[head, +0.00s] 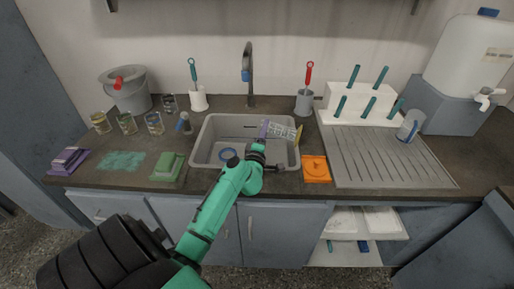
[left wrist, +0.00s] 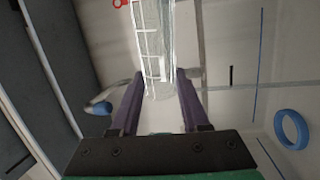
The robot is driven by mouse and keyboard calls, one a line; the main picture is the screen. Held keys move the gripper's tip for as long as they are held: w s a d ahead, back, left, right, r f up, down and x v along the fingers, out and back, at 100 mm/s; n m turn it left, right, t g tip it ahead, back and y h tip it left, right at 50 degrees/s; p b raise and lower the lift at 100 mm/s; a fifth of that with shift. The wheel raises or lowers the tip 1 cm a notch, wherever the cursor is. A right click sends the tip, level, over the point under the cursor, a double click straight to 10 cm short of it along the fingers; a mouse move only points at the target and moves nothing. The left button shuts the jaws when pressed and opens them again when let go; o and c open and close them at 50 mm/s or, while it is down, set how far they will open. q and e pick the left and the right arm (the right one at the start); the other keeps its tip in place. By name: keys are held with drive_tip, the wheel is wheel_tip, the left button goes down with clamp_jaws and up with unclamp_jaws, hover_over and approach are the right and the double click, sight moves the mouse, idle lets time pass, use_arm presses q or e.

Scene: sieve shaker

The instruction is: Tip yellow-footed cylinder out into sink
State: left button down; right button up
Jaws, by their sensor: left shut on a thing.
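The yellow-footed cylinder (head: 283,131) is clear with white markings. In the head view it lies almost level above the sink (head: 196,150), its yellow foot to the right. My left gripper (head: 266,134) is over the sink and shut on the cylinder. The left wrist view shows the cylinder (left wrist: 158,45) between the purple fingers of the left gripper (left wrist: 160,85); its foot is not visible there. I cannot tell whether liquid is inside. My right gripper is not in view.
A faucet (head: 248,75) stands behind the sink. A blue ring (head: 228,154) lies in the basin. Several glasses and a green sponge (head: 168,167) are left of it. An orange item (head: 316,169), a ribbed drainboard (head: 385,155) and a white rack (head: 352,103) are right.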

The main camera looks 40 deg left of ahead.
use_arm(q)
drive_tip(key=shift+a+f+n, duration=0.1)
drive_tip(key=shift+f+n, duration=0.3)
drive_tip(key=shift+n, duration=0.2)
idle(0.3)
drive_tip(key=shift+n+g+y, duration=0.3)
